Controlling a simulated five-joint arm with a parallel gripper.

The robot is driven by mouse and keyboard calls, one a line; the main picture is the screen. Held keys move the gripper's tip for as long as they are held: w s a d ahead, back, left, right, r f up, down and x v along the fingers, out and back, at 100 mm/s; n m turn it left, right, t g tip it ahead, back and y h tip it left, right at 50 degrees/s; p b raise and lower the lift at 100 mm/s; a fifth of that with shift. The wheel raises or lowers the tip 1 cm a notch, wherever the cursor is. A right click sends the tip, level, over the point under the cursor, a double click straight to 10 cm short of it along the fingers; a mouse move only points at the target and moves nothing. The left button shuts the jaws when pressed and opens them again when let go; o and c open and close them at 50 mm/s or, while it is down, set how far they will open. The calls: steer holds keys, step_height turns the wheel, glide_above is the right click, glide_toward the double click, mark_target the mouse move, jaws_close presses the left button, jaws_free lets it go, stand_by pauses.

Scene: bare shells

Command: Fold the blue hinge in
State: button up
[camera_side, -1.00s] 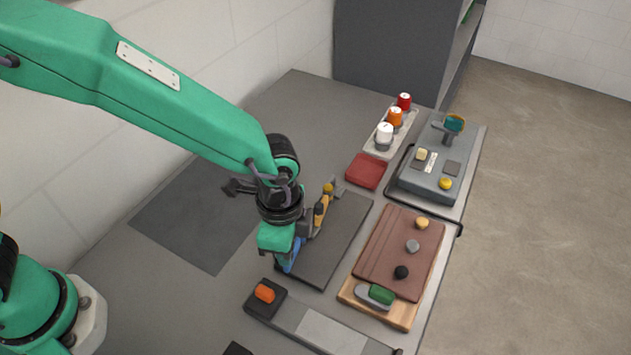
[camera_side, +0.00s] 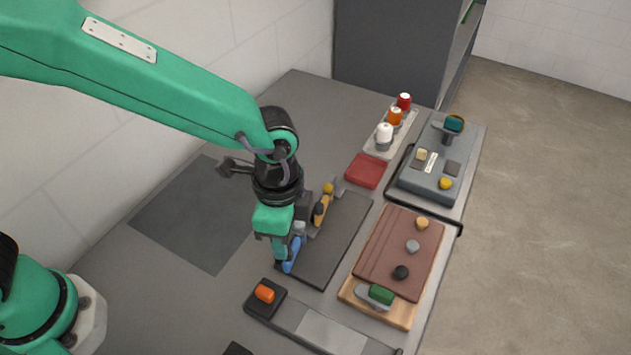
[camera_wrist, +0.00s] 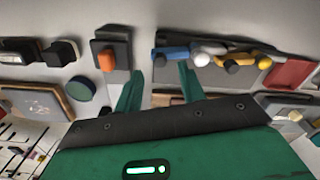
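The blue hinge (camera_side: 292,254) is a slim bar at the near-left edge of a dark grey board (camera_side: 325,262). In the wrist view the blue bar (camera_wrist: 171,52) lies just beyond the fingertips, with a white knob (camera_wrist: 201,59) beside its end. A yellow-orange hinge (camera_side: 321,210) sits farther along the same edge. My gripper (camera_side: 281,255) hangs just left of the blue hinge, partly in front of it. In the wrist view my gripper's two green fingers (camera_wrist: 160,72) stand apart with nothing between them. Whether a finger touches the hinge cannot be told.
A black block with an orange knob (camera_side: 265,293) stands nearer. A brown board with knobs (camera_side: 368,263) lies right. A red tray (camera_side: 366,171), a rack of coloured knobs (camera_side: 378,151) and a grey box (camera_side: 430,181) stand farther back. The tabletop left is clear.

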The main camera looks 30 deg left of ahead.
steer(key=shift+r, duration=1.9)
steer(key=a+r+n+t+h, duration=0.15)
steer(key=a+r+n, duration=0.6)
steer(key=a, duration=0.75)
steer(key=s+a+r+n+t, duration=0.2)
steer(key=s+a+n, duration=0.1)
steer(key=a, duration=0.3)
steer(key=s+a+r+n+t+y, duration=0.1)
steer(key=s+a+r+n+t, duration=0.1)
steer(key=s+a+n, duration=0.2)
steer(key=s+a, duration=0.1)
steer(key=a, duration=0.2)
steer(key=shift+a, duration=0.3)
